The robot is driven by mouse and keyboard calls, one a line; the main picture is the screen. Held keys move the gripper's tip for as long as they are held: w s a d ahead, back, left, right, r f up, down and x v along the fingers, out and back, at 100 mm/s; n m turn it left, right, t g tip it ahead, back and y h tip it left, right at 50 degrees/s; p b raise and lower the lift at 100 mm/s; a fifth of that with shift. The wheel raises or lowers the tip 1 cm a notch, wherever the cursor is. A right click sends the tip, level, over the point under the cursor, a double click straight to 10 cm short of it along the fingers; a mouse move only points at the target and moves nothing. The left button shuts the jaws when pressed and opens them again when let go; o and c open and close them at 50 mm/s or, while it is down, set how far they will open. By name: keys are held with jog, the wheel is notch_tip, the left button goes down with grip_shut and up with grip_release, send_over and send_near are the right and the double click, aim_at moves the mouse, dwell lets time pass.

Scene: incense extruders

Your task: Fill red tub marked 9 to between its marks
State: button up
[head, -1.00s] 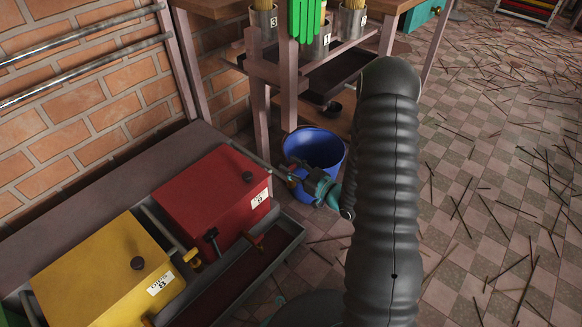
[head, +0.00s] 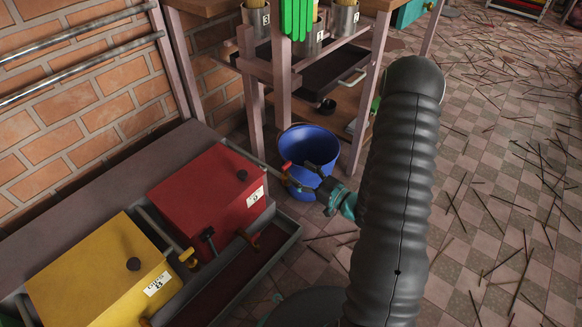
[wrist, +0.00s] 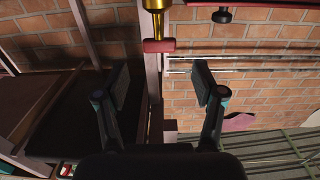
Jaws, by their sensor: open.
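The red tub (head: 205,190) is a closed box with a black lid knob and a white label on its front right, too small to read surely. Its fill level and marks do not show. A pipe behind it ends in a brass valve with a red handle (head: 287,168). My gripper (head: 294,177) is open and empty beside this handle, in front of the blue bucket. In the wrist view, the red handle (wrist: 172,45) hangs below its brass stem (wrist: 154,20), ahead of the fingers (wrist: 160,82) and between them, apparently untouched.
A yellow tub (head: 100,275) stands at the near left, with a brass valve (head: 188,257) between the tubs. A dark trough (head: 225,285) runs along their front. A blue bucket (head: 308,148) stands under a wooden bench. Thin sticks litter the tiled floor at right.

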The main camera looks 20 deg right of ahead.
jog(key=shift+v, duration=2.9)
jog(key=s+d+f+m+g+h, duration=0.1)
jog(key=s+d+f+g+h, duration=0.15)
jog(key=f, duration=0.45)
jog(key=s+d+f+m+g+h, duration=0.1)
jog(key=d+f+g+h, duration=0.25)
jog(key=f, duration=0.35)
jog(key=s+d+r+m+g+h+p, duration=0.1)
jog(key=s+d+r+m+g+h, duration=0.35)
jog(key=s+d+r+g, duration=0.2)
jog(key=s+a+r+t+p, duration=0.1)
jog(key=a+r, duration=0.5)
jog(key=r, duration=0.7)
jog(key=s+a+r+t+p, duration=0.1)
jog(key=s+a+r+p, duration=0.2)
jog(key=r, duration=1.1)
jog(key=s+a+r+t+p, duration=0.1)
jog(key=s+a+r+p, duration=0.1)
jog(key=s+a+r, duration=0.4)
jog(key=a+r, duration=0.4)
jog(key=r, duration=0.4)
jog(key=shift+s+a+r+p, duration=0.2)
jog(key=shift+r+p, duration=0.05)
jog(key=shift+p, duration=0.05)
